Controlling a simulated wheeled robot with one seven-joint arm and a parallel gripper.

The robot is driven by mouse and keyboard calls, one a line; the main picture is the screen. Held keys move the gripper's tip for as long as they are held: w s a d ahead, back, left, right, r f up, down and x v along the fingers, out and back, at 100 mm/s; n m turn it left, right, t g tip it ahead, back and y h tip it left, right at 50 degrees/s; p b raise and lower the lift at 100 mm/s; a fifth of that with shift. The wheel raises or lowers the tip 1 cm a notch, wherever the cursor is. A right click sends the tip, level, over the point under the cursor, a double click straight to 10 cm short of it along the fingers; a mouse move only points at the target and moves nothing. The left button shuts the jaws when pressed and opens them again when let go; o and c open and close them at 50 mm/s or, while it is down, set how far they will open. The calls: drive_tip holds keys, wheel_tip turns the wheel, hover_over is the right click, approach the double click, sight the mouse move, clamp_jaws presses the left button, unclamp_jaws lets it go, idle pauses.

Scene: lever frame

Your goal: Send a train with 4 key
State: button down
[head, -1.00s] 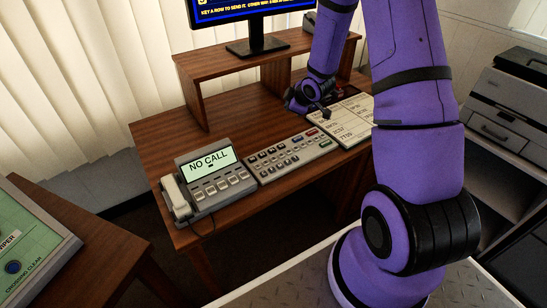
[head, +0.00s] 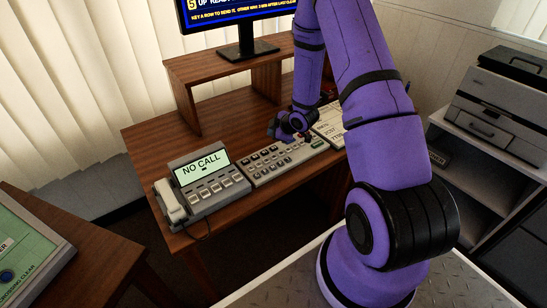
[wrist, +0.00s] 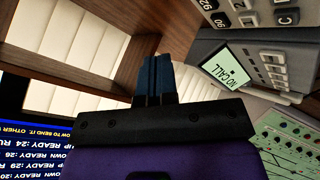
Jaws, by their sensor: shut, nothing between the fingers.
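The grey keypad (head: 268,168) lies on the wooden desk and has several rows of small keys. Part of it shows upside down at the top right of the wrist view (wrist: 262,18), with a C key legible; I cannot make out the 4 key. My gripper (head: 302,138) is over the keypad's far right end, and I cannot tell whether it touches a key. In the wrist view its dark fingers (wrist: 155,80) are shut and empty. The monitor (head: 240,18) shows yellow text about keying a row to send it. It also shows in the wrist view (wrist: 30,150).
A grey phone unit (head: 210,190) reading NO CALL stands left of the keypad. A wooden riser (head: 215,68) carries the monitor. A green panel (head: 25,250) is at lower left.

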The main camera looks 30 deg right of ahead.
sight(273, 157)
drive_tip(key=shift+f, duration=4.35)
drive_tip(key=shift+f, duration=0.2)
drive_tip(key=shift+f, duration=0.2)
drive_tip(key=shift+f, duration=0.35)
drive_tip(key=shift+r, duration=0.8)
drive_tip(key=shift+r, duration=2.5)
